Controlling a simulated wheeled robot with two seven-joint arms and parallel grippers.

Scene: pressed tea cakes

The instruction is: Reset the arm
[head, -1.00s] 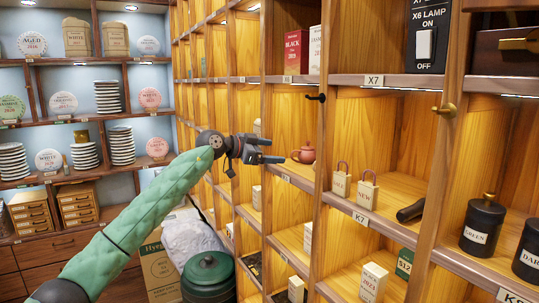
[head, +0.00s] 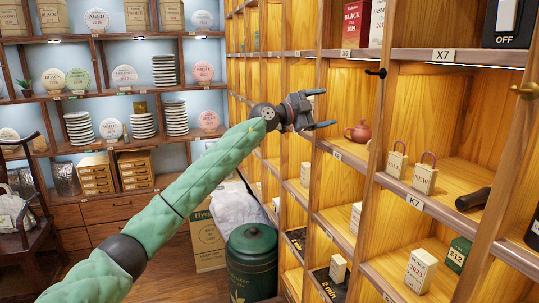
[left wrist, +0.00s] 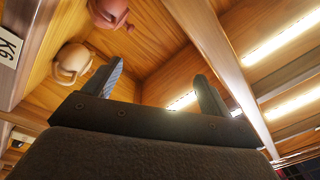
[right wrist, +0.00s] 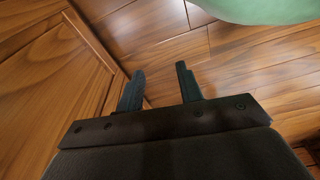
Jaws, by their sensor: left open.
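My left gripper (head: 328,108) is open and empty, with its two fingers apart. It is in front of the wooden cubby shelf, up and left of a reddish-brown teapot (head: 360,132) in the head view. My green left arm reaches up to it from the lower left. In the left wrist view, the open fingers (left wrist: 160,85) point into a cubby with a reddish teapot (left wrist: 110,12) and a tan one (left wrist: 72,62). My right gripper (right wrist: 160,80) shows only in the right wrist view, open and empty, low over the wood floor beside a wood panel.
Cubby uprights and a small black hook (head: 376,72) are to the right of the left gripper. A dark green canister (head: 252,262) and a cardboard box (head: 205,240) stand on the floor below. A back shelf (head: 110,93) holds tea cakes and stacks.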

